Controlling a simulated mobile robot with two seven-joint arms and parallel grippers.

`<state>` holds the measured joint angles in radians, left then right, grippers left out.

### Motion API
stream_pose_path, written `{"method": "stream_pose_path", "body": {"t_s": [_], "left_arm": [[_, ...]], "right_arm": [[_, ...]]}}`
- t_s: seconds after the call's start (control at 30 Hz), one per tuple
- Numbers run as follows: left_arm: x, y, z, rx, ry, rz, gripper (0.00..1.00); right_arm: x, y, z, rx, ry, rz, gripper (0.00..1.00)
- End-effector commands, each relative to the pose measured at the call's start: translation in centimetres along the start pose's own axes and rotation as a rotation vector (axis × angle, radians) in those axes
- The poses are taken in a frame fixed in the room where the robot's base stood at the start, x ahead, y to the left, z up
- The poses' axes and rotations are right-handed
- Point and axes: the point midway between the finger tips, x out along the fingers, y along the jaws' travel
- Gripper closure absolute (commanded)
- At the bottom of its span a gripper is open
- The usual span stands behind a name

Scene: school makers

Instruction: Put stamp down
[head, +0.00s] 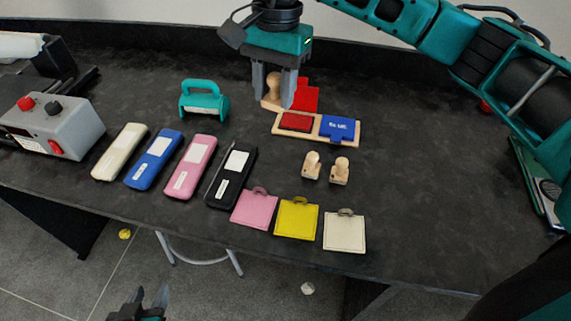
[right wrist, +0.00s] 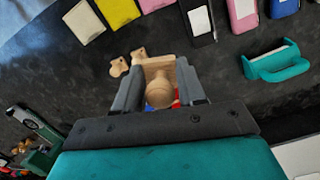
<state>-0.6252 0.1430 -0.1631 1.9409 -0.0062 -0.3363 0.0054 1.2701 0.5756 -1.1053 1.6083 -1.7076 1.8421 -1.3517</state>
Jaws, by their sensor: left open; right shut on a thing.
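My right gripper (head: 274,98) is shut on a wooden stamp (head: 273,86) with a rounded handle, behind the left end of the ink pad tray (head: 314,136). In the right wrist view the stamp (right wrist: 159,90) sits between the two fingers. I cannot tell whether its base touches the table. The tray holds a red pad (head: 297,121) and a blue pad (head: 338,128); a red lid (head: 306,94) is raised behind. Two more wooden stamps (head: 312,164) (head: 340,170) stand in front of the tray. My left gripper (head: 142,303) is open and empty, low in front of the table.
Pink (head: 255,208), yellow (head: 297,218) and cream (head: 344,232) tags lie along the front edge. Several coloured cases (head: 183,166) lie at left, with a teal handled tool (head: 203,103) behind them. A grey control box (head: 55,125) is far left. The table right of the tray is clear.

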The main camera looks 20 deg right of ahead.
Motion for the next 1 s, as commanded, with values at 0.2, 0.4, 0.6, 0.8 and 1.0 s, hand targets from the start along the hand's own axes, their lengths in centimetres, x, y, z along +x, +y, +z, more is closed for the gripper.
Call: {"method": "stream_pose_path", "body": {"t_s": [0.2, 0.4, 0.6, 0.8, 1.0], "left_arm": [[0.3, 0.0, 0.1, 0.0, 0.005, 0.0, 0.57], [0.3, 0.0, 0.1, 0.0, 0.005, 0.0, 0.57], [0.2, 0.0, 0.0, 0.0, 0.004, 0.0, 0.57], [0.2, 0.0, 0.0, 0.0, 0.003, 0.0, 0.57], [0.1, 0.0, 0.2, -0.001, -0.001, 0.0, 0.57]], "right_arm": [[-0.3, -0.9, 0.2, 0.112, -0.007, -0.011, 0.95], [2.7, -0.9, -0.1, 0.129, -0.011, -0.006, 0.95], [8.1, -0.8, -0.7, 0.128, -0.01, -0.007, 0.95], [12.9, -0.8, -1.3, 0.128, -0.01, -0.008, 0.95], [15.0, -0.9, -1.6, 0.126, -0.007, -0.011, 0.95]]}}
